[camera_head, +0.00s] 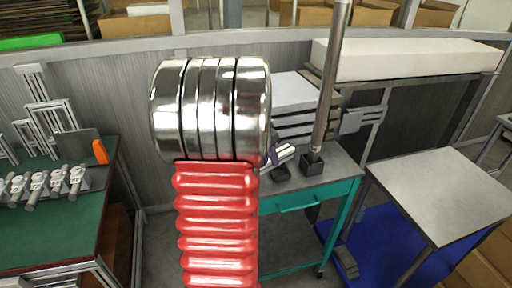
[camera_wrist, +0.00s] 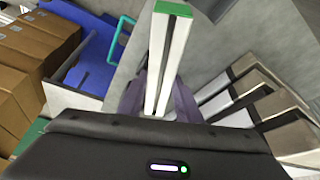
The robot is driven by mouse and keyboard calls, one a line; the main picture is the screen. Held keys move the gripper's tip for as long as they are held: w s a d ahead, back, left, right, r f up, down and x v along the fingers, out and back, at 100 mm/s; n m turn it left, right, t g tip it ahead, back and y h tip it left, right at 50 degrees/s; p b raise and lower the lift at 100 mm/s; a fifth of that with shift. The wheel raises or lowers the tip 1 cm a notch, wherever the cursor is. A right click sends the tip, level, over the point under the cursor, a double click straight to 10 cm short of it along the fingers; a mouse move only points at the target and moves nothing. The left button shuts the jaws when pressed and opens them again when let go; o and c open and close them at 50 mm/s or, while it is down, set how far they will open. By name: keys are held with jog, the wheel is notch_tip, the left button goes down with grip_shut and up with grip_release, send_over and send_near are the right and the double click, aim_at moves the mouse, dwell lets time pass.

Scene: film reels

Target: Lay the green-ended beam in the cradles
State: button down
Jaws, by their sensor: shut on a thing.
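The green-ended beam (camera_wrist: 176,55) shows in the wrist view as a pale, grooved bar with a green end at the top of the picture. My gripper (camera_wrist: 158,100) is shut on it, with a purple finger on each side. In the head view my gripper (camera_head: 271,157) is mostly hidden behind my own arm. A short silver piece of the beam (camera_head: 282,154) shows beside it, above the grey cart top, and its green end cannot be made out there. I cannot pick out the cradles for certain; a small dark piece (camera_head: 281,175) lies on the cart just below the gripper.
The teal-framed cart (camera_head: 335,187) has a tall metal post (camera_head: 331,80) in a dark block at its right. A grey table (camera_head: 445,190) stands right. A green-topped bench (camera_head: 45,230) with several metal parts is left. Stacked trays (camera_head: 292,92) stand behind the cart.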

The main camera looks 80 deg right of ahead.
jog(key=s+a, duration=0.5)
jog(key=a, duration=0.3)
jog(key=shift+a, duration=0.35)
jog(key=shift+w, duration=0.2)
dwell(0.5)
jog(key=w+a+f+n+t, duration=0.1)
jog(key=w+a+n, duration=0.25)
jog(key=w, duration=0.75)
jog(key=w+a+f+n+t, duration=0.1)
jog(key=w+a+n+t, duration=0.2)
jog(key=w, duration=0.8)
jog(key=w+a+f+n, duration=0.1)
jog(key=w+a+n, duration=0.3)
jog(key=w, duration=0.7)
jog(key=w+a+f+n+t+y, duration=0.1)
jog(key=w+a+n, duration=0.6)
jog(key=a, duration=0.8)
jog(key=w+a+f+n+t+y, duration=0.2)
jog(key=w+a+n, duration=0.6)
jog(key=w+a, duration=0.4)
jog(key=a+f, duration=0.1)
jog(key=a, duration=0.2)
jog(key=shift+w+f+y, duration=0.3)
jog(key=shift+w+f, duration=0.05)
jog(key=shift+f, duration=0.05)
